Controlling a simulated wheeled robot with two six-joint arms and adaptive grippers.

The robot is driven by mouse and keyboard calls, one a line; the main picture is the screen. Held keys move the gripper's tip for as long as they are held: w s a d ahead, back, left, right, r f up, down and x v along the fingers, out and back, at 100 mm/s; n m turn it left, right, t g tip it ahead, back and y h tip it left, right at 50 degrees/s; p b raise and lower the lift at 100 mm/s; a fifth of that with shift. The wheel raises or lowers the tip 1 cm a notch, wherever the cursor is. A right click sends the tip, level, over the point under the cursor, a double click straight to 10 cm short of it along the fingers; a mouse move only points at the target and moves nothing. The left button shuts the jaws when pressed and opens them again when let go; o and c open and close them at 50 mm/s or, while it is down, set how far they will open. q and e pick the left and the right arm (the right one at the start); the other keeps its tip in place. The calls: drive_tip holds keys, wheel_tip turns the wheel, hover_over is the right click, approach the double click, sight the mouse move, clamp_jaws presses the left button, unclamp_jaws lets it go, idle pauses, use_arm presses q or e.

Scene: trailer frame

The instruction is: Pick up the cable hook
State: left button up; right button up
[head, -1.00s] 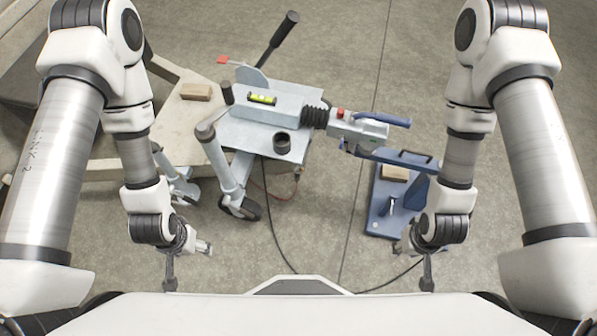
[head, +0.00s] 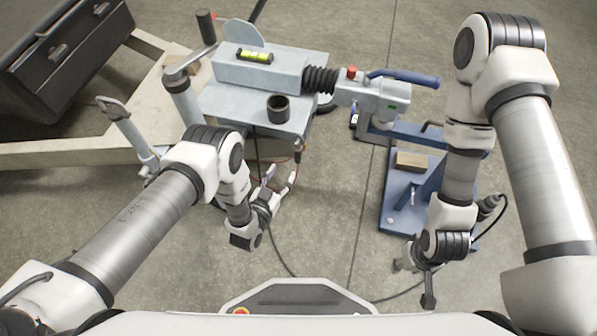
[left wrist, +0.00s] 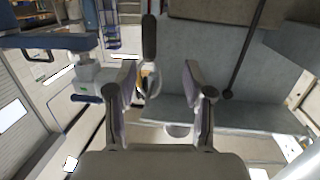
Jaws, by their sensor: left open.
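What looks like the cable hook, a small part with a dark handle and a pale looped end (left wrist: 148,80), shows in the left wrist view between and beyond my fingertips. In the head view a small grey part (head: 299,146) hangs at the front right corner of the trailer's grey plate; it seems to be the same thing. My left gripper (head: 280,177) is open and empty, just below and in front of that corner, its fingers pointing toward it. The fingers (left wrist: 157,82) also show apart in the left wrist view. My right gripper (head: 415,268) hangs low at the right, its jaws unclear.
The trailer coupling (head: 375,100) with its blue handle extends right from the grey plate (head: 222,103). A black cup (head: 278,107) stands on the plate. A blue stand (head: 400,215) is at right. Red wire (head: 262,181) and a black cable hang near my left gripper.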

sight(297, 157)
use_arm(q)
drive_tip(key=shift+t+h, duration=0.5)
drive_tip(key=shift+t, duration=0.2)
drive_tip(key=b+x, duration=0.1)
drive_tip(key=x, duration=0.1)
drive_tip(key=d+b+x, duration=0.1)
drive_tip(key=x, duration=0.5)
drive_tip(key=shift+s+d+f+b, duration=0.2)
drive_tip(key=shift+b, duration=0.2)
drive_tip(key=shift+w+d+r, duration=0.15)
drive_tip(key=shift+w+d, duration=0.05)
drive_tip(key=shift+w, duration=0.2)
clamp_jaws()
use_arm(e)
wheel_tip(297, 157, down, 4)
drive_tip(key=shift+f, duration=0.2)
